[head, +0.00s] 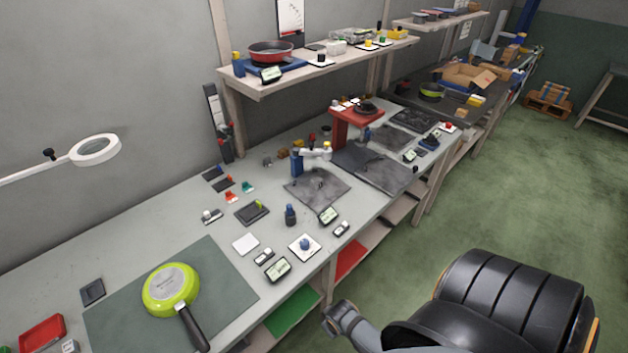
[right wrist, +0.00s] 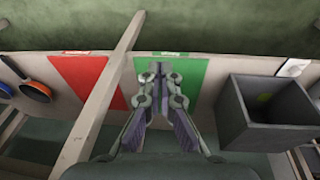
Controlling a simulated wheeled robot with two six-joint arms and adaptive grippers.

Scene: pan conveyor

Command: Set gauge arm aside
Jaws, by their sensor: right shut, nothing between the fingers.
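The gauge arm does not show there. My left gripper is in neither view.
A lime-green pan (head: 170,288) lies upside down on the green mat (head: 225,270). A red stand (head: 352,122) is behind the dark mats. Small gauges and blocks crowd the bench. A grey bin (right wrist: 235,115) stands right of my right gripper, and a diagonal post (right wrist: 110,85) left.

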